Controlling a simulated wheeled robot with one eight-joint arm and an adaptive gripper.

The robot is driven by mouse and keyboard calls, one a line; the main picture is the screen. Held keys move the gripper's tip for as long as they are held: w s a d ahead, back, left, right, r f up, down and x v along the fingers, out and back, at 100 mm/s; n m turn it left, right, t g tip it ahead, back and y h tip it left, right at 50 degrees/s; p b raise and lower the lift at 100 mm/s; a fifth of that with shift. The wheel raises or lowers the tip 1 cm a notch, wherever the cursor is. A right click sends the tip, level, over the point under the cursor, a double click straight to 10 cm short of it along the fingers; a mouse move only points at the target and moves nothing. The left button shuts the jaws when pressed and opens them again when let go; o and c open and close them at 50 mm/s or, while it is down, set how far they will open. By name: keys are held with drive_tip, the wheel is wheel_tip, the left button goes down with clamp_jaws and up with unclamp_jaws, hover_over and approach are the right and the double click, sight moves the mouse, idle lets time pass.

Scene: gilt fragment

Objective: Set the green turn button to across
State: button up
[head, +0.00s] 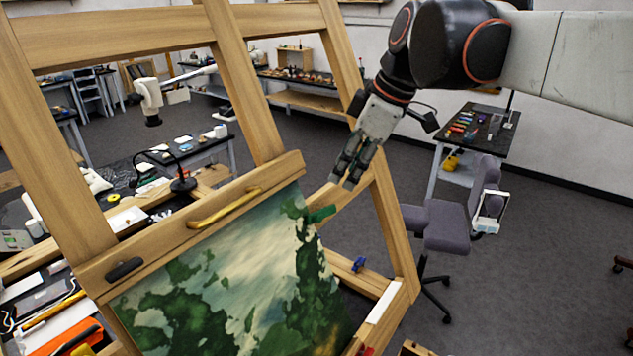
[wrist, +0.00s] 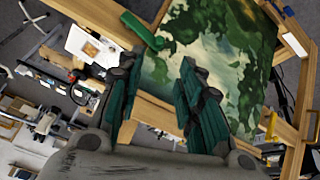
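The green turn button (head: 322,213) sits at the right edge of the landscape painting (head: 235,285), near its upper right corner. In the head view its long side runs roughly left to right, its left end meeting the painting's edge. It also shows in the wrist view (wrist: 142,32), slanted, with its lower right end by the painting. My gripper (head: 343,183) is just above and to the right of the button in the head view. In the wrist view my gripper (wrist: 156,64) has its two fingers apart with nothing between them; the button lies beyond the left fingertip. I see no contact.
A wooden easel frame (head: 230,80) surrounds the painting. A yellow handle (head: 222,207) and a black piece (head: 124,268) sit on its upper bar. A blue piece (head: 358,264) and a red piece (head: 366,350) are lower right. A grey chair (head: 445,228) stands right.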

sight(320, 217)
drive_tip(key=p+x, duration=0.1)
drive_tip(key=x, duration=1.2)
drive_tip(key=shift+a+f, duration=0.1)
drive_tip(key=shift+f, duration=0.1)
clamp_jaws()
